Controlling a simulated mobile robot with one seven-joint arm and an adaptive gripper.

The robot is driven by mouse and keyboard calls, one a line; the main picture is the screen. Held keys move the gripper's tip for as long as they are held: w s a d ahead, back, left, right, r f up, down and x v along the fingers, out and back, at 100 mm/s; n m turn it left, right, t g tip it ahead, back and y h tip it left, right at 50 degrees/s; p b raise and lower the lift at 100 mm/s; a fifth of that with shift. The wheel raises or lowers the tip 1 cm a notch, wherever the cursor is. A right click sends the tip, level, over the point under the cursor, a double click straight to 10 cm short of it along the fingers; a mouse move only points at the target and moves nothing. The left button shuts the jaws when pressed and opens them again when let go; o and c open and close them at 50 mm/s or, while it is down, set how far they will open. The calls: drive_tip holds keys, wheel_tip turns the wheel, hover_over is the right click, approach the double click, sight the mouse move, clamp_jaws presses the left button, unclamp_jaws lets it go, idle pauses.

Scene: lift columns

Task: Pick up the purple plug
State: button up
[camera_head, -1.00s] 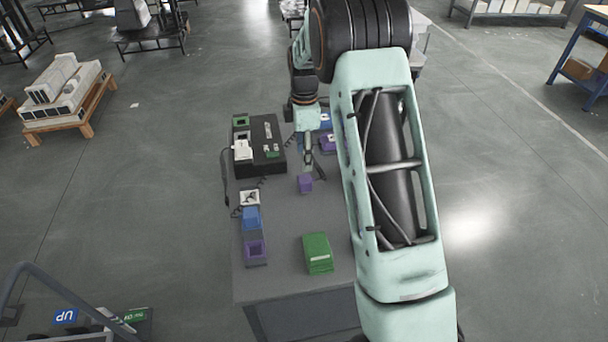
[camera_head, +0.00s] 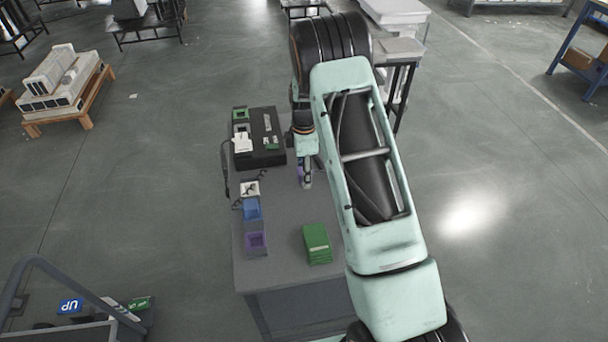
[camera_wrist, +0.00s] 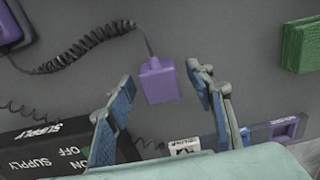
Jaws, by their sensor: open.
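The purple plug (camera_wrist: 158,80) is a small cube on a coiled dark cord, over the grey table top in the wrist view. My gripper (camera_wrist: 160,92) is open, with one blue-padded finger on each side of the plug and a gap to both. In the head view my gripper (camera_head: 306,178) points down at the table, and the plug (camera_head: 305,180) is mostly hidden by it. I cannot tell whether the fingertips are level with the plug.
A black supply box (camera_head: 262,150) stands at the table's back left. White, blue (camera_head: 252,209) and purple (camera_head: 256,242) sockets line the left edge. A green block (camera_head: 317,244) sits at the front right. Bare table (camera_head: 285,215) lies between.

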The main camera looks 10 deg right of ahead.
drive_tip(key=c, duration=1.3)
drive_tip(key=shift+r, duration=0.1)
drive_tip(key=shift+r, duration=0.45)
wheel_tip(320, 180, up, 2)
drive_tip(key=shift+r+b, duration=0.15)
drive_tip(key=shift+b, duration=0.15)
drive_tip(key=shift+s+a+r+b, duration=0.55)
drive_tip(key=shift+s+r, duration=1.05)
drive_tip(key=shift+s, duration=0.65)
drive_tip(key=shift+s+a+r+b, duration=0.5)
drive_tip(key=shift+s+r, duration=1.15)
drive_tip(key=shift+s, duration=0.65)
drive_tip(key=shift+s+a+r+b, duration=0.55)
drive_tip(key=shift+s+r, duration=1.05)
drive_tip(key=shift+s, duration=0.65)
